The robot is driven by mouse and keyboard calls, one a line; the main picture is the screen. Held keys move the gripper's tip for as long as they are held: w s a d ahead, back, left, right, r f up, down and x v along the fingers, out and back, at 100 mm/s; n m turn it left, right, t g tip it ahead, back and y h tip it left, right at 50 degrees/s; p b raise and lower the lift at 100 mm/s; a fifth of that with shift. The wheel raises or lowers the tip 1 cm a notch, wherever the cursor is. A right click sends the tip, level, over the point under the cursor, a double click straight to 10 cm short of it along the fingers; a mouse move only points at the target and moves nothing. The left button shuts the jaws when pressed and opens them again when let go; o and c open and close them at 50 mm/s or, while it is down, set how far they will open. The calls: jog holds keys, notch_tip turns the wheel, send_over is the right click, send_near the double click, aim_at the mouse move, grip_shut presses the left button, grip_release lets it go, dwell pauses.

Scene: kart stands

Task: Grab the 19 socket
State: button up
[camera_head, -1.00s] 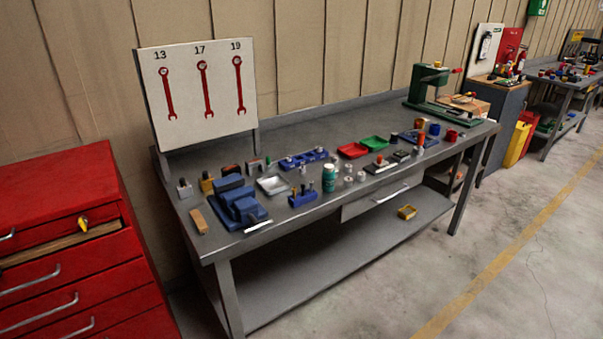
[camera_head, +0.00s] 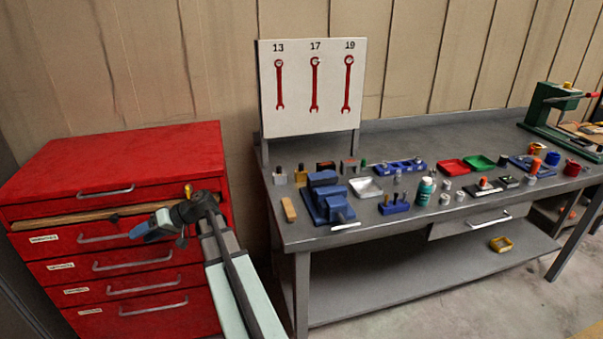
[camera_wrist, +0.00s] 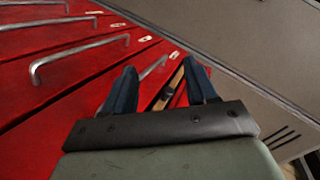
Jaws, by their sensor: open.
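No socket marked 19 can be made out in either view. Small silver cylinders (camera_head: 445,199) that may be sockets stand on the workbench beside a green bottle (camera_head: 424,191). Two blue holders, one at the back (camera_head: 402,166) and one in front (camera_head: 393,204), carry small parts too small to identify. My gripper (camera_head: 146,231) is in front of the red drawer cabinet (camera_head: 120,165), well left of the bench. In the wrist view its two blue fingers (camera_wrist: 159,66) are spread, with nothing held between them. The red drawer fronts and their handles lie beyond them.
A blue vise (camera_head: 325,197) stands at the bench's left end. A board (camera_head: 312,120) shows red spanner shapes labelled 13, 17, 19.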

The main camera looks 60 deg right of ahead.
jog(key=s+d+r+n+t, duration=0.1)
jog(key=s+d+r+t, duration=0.15)
jog(key=d+r, duration=0.7)
jog(key=s+d+r+n+t, duration=0.1)
jog(key=s+d+r+t, duration=0.2)
jog(key=r, duration=1.3)
jog(key=s+d+r+n+t, duration=0.1)
jog(key=s+d+r, duration=0.4)
jog(key=r, duration=0.7)
jog(key=s+d+f+m+g+h, duration=0.1)
jog(key=s+d+f+m+h, duration=0.15)
jog(key=d, duration=0.35)
jog(key=s+d+f+m+h, duration=0.1)
jog(key=d+f+h, duration=0.15)
jog(key=d, duration=0.45)
jog(key=m+g+h, duration=0.9)
jog(key=m+g, duration=0.3)
jog(key=g, duration=0.2)
send_near(398, 175)
jog(key=shift+x, duration=4.3)
jog(key=shift+a, duration=0.1)
